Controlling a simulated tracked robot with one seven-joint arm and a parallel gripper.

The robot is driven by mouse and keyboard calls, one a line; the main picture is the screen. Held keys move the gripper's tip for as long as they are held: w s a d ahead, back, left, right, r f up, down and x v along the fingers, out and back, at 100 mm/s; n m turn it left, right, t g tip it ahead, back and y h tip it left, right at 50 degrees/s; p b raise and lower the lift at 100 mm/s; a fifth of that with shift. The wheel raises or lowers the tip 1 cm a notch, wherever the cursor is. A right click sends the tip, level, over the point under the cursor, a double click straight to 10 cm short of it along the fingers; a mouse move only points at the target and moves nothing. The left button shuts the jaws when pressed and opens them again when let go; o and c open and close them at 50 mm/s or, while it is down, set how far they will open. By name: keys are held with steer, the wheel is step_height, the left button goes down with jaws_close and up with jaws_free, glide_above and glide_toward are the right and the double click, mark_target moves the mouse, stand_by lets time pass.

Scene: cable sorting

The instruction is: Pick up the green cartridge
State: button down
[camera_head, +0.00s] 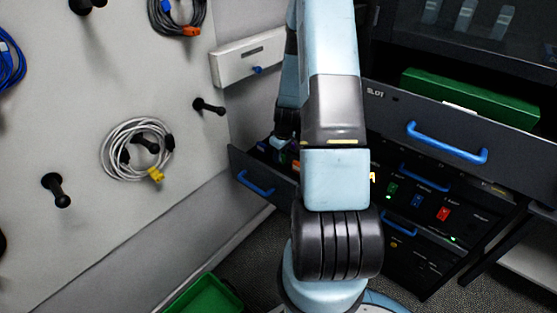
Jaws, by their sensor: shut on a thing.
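My gripper (283,143) is at the lower end of my dark wrist, low over an open drawer (238,163) left of my arm's front links. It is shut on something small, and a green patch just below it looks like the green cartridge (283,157). Its fingers and most of what they hold are too small and dark to see clearly. Small purple and orange patches show beside it in the drawer. My arm hides the drawer's right part.
A drawer marked SLOT (388,108), with a blue handle, stands open at right and holds a long green block (470,98). A panel (430,205) with coloured modules is below it. Pegs and a coiled white cable (128,165) are on the left wall. A green bin (203,297) is at the bottom.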

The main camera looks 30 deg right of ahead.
step_height(320, 180, up, 32)
steer(key=shift+f, duration=0.25)
stand_by(1.2)
steer(key=shift+a, duration=0.1)
stand_by(0.4)
